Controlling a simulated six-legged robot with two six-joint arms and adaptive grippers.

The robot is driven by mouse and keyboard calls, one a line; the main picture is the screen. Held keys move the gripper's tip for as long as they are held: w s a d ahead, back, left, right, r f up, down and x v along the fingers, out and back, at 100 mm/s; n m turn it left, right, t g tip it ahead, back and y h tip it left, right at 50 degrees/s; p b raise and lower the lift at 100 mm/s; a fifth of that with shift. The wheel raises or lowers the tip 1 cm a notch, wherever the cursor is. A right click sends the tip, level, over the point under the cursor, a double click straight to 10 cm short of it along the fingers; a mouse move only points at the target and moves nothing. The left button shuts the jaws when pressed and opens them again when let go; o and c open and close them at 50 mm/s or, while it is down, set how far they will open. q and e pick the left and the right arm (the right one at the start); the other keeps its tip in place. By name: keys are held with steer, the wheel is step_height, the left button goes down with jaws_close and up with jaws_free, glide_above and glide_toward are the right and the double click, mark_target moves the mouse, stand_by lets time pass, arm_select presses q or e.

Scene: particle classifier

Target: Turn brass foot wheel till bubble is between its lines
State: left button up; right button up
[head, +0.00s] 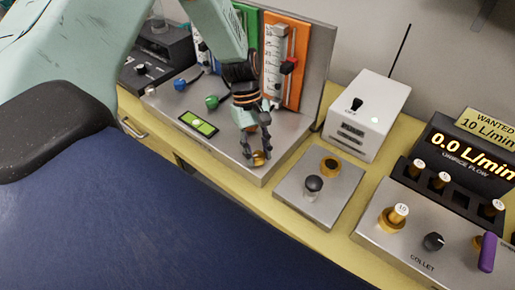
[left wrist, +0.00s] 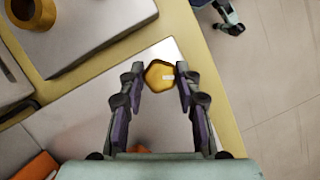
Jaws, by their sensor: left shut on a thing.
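The brass foot wheel (head: 260,158) sits at the front corner of the steel base plate in the head view. In the left wrist view the wheel (left wrist: 156,77) is a faceted yellow knob with a small white mark. My left gripper (head: 257,150) points down over it with its fingers on either side; in the left wrist view the gripper (left wrist: 158,84) is closed around it. The bubble level (head: 199,123) is a bright green vial in a dark frame on the same plate. Its bubble and lines are too small to place surely.
Green and orange panels (head: 297,50) with a flow tube stand behind. Blue (head: 180,85) and green (head: 212,102) knobs lie left of my gripper. To the right are a white box (head: 366,115), a small steel plate (head: 343,205) with a black knob, and the collet block (head: 400,244).

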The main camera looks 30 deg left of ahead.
arm_select(q)
steer(key=m, duration=0.2)
steer(key=m+g+y+p, duration=0.1)
steer(key=m, duration=0.1)
steer(key=shift+w+r+m, duration=0.1)
steer(key=shift+w+m, duration=0.05)
steer(key=shift+m, duration=0.25)
steer(key=m+y, duration=0.1)
steer(key=m, duration=0.1)
steer(key=m+g+y+p, duration=0.1)
steer(key=m, duration=0.1)
steer(key=shift+d+m, duration=0.15)
steer(key=shift+m, duration=0.45)
steer(key=o, duration=1.1)
steer(key=shift+o, duration=0.2)
steer(key=d+v, duration=0.1)
steer(key=v, duration=1)
steer(key=shift+w+a+r, duration=0.3)
steer(key=shift+a+r, duration=0.1)
steer(key=shift+a, duration=0.05)
steer(key=shift+s+f, duration=0.1)
